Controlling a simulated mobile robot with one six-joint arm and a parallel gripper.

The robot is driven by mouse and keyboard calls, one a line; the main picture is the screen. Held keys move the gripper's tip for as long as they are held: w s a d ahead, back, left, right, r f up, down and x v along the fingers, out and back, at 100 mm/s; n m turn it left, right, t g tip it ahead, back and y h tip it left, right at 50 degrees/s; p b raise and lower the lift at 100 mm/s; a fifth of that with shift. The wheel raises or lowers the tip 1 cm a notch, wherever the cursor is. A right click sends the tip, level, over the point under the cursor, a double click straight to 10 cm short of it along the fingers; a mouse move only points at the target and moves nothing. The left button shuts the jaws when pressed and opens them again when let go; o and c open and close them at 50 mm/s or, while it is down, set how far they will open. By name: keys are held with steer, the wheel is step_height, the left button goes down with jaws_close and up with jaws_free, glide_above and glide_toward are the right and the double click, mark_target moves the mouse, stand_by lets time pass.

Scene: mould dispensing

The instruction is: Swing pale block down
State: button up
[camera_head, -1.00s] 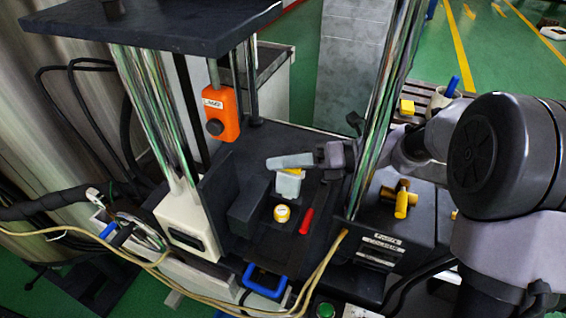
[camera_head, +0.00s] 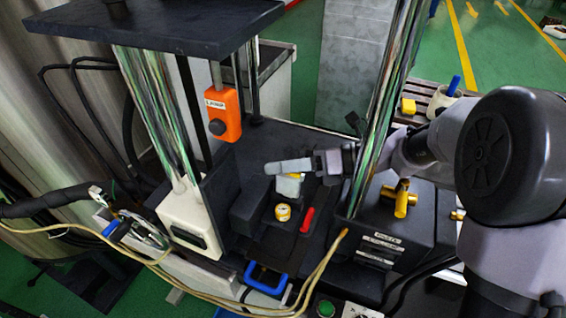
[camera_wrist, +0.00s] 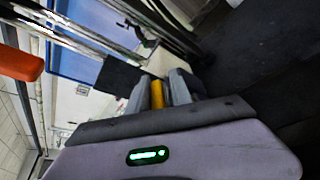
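The pale block (camera_head: 289,187) is a small light-grey piece with a yellow part at its top. It is just under my gripper fingers, above the dark press bed, and looks tilted in the head view. My gripper (camera_head: 284,167) reaches in from the right. In the wrist view my gripper (camera_wrist: 156,94) has a yellow piece (camera_wrist: 157,94) between its two grey fingers, which looks like the block's yellow part. The block's pale body is not clear in the wrist view. Whether its underside touches anything cannot be told.
On the dark bed (camera_head: 273,245) are a round yellow-rimmed piece (camera_head: 283,212) and a red-handled item (camera_head: 307,219). An orange control box (camera_head: 224,113) hangs behind. A dark block (camera_head: 249,208) stands to the left, a metal column (camera_head: 378,120) close to my arm. A blue handle (camera_head: 265,280) is in front.

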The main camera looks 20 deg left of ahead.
steer(key=shift+o, duration=0.9)
steer(key=shift+r, duration=0.1)
